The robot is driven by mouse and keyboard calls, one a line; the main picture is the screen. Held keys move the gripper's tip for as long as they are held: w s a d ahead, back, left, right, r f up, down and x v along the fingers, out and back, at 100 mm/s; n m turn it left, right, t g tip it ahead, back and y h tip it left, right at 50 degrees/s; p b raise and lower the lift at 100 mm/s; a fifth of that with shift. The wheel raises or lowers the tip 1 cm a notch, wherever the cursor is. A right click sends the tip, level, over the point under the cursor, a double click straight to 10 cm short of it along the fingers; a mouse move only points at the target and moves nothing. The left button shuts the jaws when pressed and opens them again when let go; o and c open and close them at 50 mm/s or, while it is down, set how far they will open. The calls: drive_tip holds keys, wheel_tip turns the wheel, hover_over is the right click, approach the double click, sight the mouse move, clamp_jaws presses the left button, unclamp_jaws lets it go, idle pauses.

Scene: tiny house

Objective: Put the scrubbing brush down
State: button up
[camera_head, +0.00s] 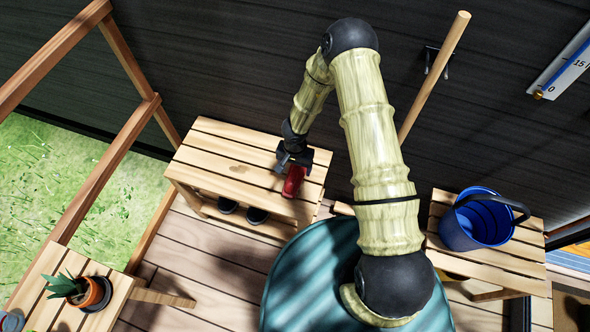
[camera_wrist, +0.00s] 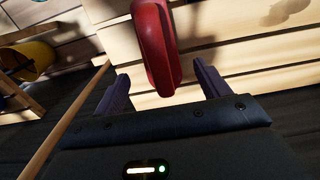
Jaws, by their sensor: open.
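The scrubbing brush (camera_head: 293,182) is red and lies on the slatted wooden bench (camera_head: 215,150), near its right front part. My gripper (camera_head: 294,160) is just behind it, over the bench top. In the wrist view the brush (camera_wrist: 155,45) lies ahead of my gripper (camera_wrist: 160,85), with its near end between or just beyond the spread fingers. The fingers are apart and do not touch the brush. The brush's underside is hidden, but it appears to rest on the slats (camera_wrist: 230,60).
A second wooden bench (camera_head: 500,262) at the right bears a blue bucket (camera_head: 478,218). A potted plant (camera_head: 85,291) stands on a small table at the lower left. Dark shoes (camera_head: 243,211) sit under the first bench. A wooden pole (camera_head: 435,70) leans by the dark wall.

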wheel_tip(320, 180, up, 7)
drive_tip(key=shift+f+p, duration=0.15)
drive_tip(key=shift+p, duration=0.65)
drive_tip(key=shift+w, duration=0.1)
drive_tip(key=w+d+r+n+t+y, duration=0.1)
drive_tip(key=d+r+t, duration=0.1)
drive_tip(key=r, duration=0.7)
drive_tip(key=w+d+r+n+t+y, duration=0.1)
drive_tip(key=w+d+r+n+t, duration=0.1)
drive_tip(key=r, duration=0.6)
drive_tip(key=s+d+r+h, duration=0.1)
drive_tip(key=s+d+r, duration=0.3)
drive_tip(key=s+r, duration=0.2)
drive_tip(key=s+d+r+n+g+h, duration=0.1)
drive_tip(key=s+d+r, duration=0.4)
drive_tip(key=s, duration=0.4)
drive_tip(key=shift+s+d+r, duration=0.25)
drive_tip(key=shift+d+r, duration=0.05)
drive_tip(key=shift+r, duration=0.2)
